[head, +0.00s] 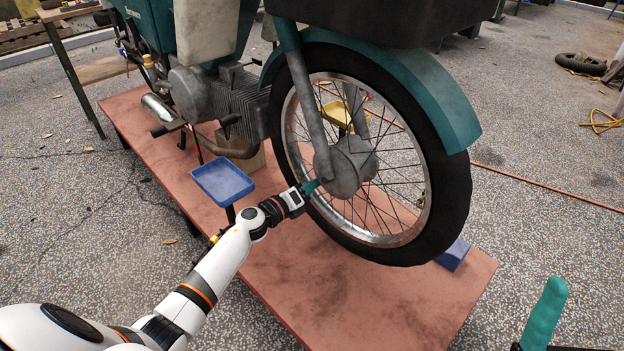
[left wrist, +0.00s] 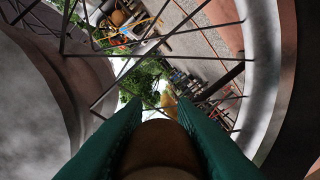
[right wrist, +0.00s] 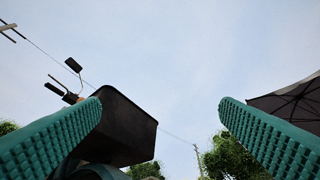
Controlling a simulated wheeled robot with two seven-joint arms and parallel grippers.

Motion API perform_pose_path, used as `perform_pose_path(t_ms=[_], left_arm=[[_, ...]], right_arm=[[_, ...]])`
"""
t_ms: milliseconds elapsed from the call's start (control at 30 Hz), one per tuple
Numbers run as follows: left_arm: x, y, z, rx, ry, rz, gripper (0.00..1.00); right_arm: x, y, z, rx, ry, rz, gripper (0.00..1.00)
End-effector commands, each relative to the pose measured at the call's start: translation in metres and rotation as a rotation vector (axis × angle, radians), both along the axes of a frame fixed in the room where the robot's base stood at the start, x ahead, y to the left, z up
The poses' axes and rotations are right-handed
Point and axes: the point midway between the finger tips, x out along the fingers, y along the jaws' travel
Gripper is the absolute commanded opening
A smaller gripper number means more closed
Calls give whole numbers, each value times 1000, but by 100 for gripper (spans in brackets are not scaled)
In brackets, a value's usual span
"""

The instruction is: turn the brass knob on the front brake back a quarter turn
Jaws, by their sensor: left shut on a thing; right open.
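The front wheel (head: 440,190) of the teal motorcycle stands upright, with a grey brake hub (head: 350,170) at its middle. My left gripper (head: 313,186) reaches the lower left side of the hub. In the left wrist view its green fingers lie on both sides of a rounded brown, brass-like thing (left wrist: 160,150), which I take for the knob. The gripper is shut on it. In the head view the knob is hidden by the fingers. My right gripper (right wrist: 175,115) is open and empty, pointing at the sky; one green finger shows at the lower right of the head view.
The motorcycle stands on a reddish platform (head: 330,300). A blue tray (head: 222,182) on a post is left of my left gripper. A yellow tray (head: 340,115) shows behind the spokes. A blue block (head: 454,256) lies by the tyre. A black box (right wrist: 125,125) shows in the right wrist view.

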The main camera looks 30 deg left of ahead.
Motion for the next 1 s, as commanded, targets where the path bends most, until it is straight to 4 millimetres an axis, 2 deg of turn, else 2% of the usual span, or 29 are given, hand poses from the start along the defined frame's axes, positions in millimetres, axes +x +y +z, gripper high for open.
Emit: perform_pose_path(t_ms=[200, 400, 700, 1000], left_arm=[[0, 0, 3, -195, 71, 1, 2], [0, 1, 2, -371, 132, 1, 2], [0, 1, 1, -583, 206, 1, 2], [0, 1, 0, -699, 245, 1, 2]], right_arm=[[44, 7, -23, -100, 326, -18, 85], [71, 9, -58, -182, 610, -32, 85], [85, 4, -110, -274, 948, -50, 85], [83, -1, -140, -320, 1132, -58, 85]])
